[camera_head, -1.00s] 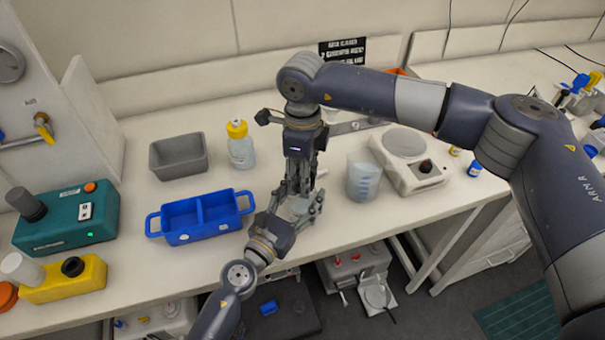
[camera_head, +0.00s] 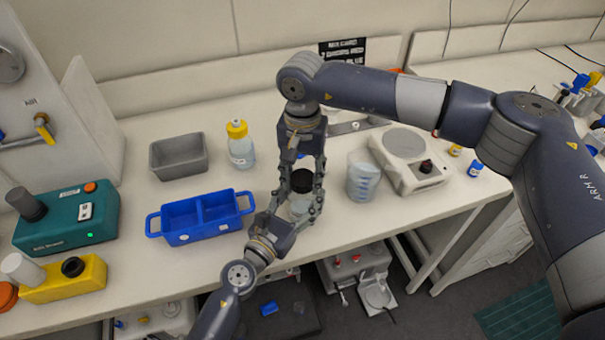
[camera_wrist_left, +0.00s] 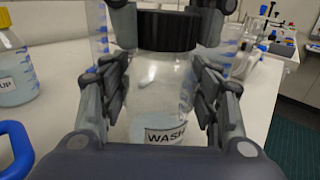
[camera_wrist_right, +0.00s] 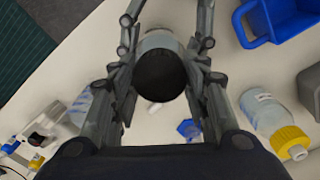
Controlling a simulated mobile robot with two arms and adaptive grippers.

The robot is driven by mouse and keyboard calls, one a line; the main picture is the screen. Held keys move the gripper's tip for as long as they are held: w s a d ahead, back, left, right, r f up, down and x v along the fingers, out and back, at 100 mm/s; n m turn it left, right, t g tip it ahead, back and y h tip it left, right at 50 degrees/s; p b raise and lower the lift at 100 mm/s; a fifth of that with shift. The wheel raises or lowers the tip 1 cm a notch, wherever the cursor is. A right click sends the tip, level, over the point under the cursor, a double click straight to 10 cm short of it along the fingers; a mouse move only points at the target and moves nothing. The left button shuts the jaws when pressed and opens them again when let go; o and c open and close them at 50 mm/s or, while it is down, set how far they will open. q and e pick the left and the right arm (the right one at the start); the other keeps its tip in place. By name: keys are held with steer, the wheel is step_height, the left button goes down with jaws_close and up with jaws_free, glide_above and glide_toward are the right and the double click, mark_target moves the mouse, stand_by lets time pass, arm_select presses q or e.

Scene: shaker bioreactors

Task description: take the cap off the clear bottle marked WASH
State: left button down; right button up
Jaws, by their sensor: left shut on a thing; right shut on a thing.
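The clear bottle marked WASH (camera_wrist_left: 165,95) stands upright, with its black cap (camera_wrist_left: 166,30) at its mouth. I cannot tell whether the cap is loosened. My left gripper (camera_head: 298,207) is shut around the bottle's body, with fingers on both sides of it in the left wrist view. My right gripper (camera_head: 303,180) comes down from above and is shut on the cap. In the right wrist view the cap (camera_wrist_right: 160,75) sits between its fingers and hides most of the bottle.
A yellow-capped bottle (camera_head: 240,148), a grey bin (camera_head: 179,170) and a blue two-part tray (camera_head: 200,238) stand to the left. A graduated beaker (camera_head: 363,183) and a white plate device (camera_head: 425,178) are close on the right. The bench edge is near.

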steer(key=n, duration=1.1)
steer(key=shift+n, duration=0.3)
steer(key=o, duration=1.1)
steer(key=shift+o, duration=0.2)
steer(key=shift+r, duration=0.1)
